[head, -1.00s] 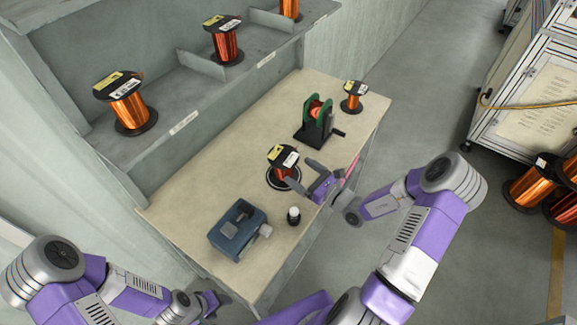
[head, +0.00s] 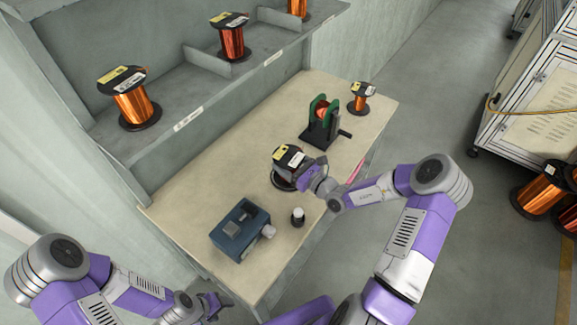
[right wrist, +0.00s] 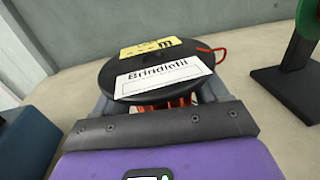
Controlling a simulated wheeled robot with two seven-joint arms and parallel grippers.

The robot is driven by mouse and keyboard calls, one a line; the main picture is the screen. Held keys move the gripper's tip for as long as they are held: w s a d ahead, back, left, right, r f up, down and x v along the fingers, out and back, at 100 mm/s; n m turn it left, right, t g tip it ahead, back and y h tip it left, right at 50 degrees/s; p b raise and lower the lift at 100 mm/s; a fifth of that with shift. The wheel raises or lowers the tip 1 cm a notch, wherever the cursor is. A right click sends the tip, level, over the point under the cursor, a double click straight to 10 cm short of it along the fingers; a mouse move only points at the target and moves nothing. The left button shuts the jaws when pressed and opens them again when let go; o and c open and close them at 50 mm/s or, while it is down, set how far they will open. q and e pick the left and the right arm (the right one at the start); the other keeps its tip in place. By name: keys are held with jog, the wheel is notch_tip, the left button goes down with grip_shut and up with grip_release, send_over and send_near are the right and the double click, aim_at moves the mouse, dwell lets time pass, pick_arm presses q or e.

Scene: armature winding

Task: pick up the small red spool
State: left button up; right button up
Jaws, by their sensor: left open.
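A small spool with red-orange wire and black flanges (head: 287,156) stands upright on a dark round base on the bench. In the right wrist view its labelled top flange (right wrist: 155,72) fills the middle, with red wire below and a loose red wire loop at the right. My right gripper (head: 307,172) is at the spool, its fingers on either side under the top flange. The flange hides the finger contact, so I cannot tell whether they are closed on it. My left gripper (head: 214,303) is open and empty, low beside the bench's near left end.
A green winding stand with crank (head: 322,122) and another copper spool (head: 361,98) stand farther back. A shelf (head: 185,110) with larger spools runs along the wall.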

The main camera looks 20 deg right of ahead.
jog(key=c, duration=1.2)
jog(key=shift+r, duration=0.1)
grip_shut()
